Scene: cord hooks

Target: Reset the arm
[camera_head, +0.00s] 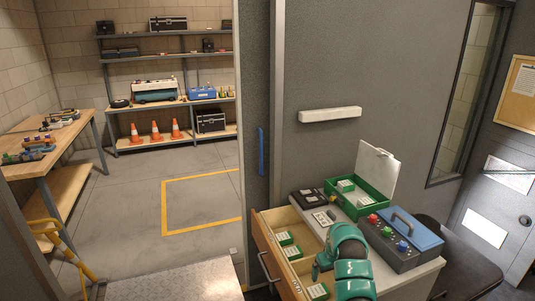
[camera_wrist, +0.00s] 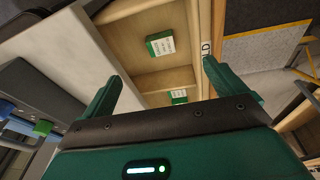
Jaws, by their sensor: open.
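My gripper (camera_wrist: 163,85) is open and empty, its two green fingers apart at the sides of the wrist view. It is over or near the open wooden drawer (camera_wrist: 132,12). Small green-and-white boxes (camera_wrist: 160,45) lie in the drawer compartments beyond the fingers. In the head view my teal arm (camera_head: 350,265) covers part of the drawer (camera_head: 263,237) and the cabinet front; my fingertips are not clear there.
On the cabinet top are an open green box (camera_head: 375,200) with a raised lid, a dark case (camera_head: 308,197) and a control box (camera_head: 395,240) with coloured knobs. A white bar (camera_head: 330,114) is on the wall. Open floor (camera_head: 150,200) lies left, with shelves (camera_head: 170,103) behind.

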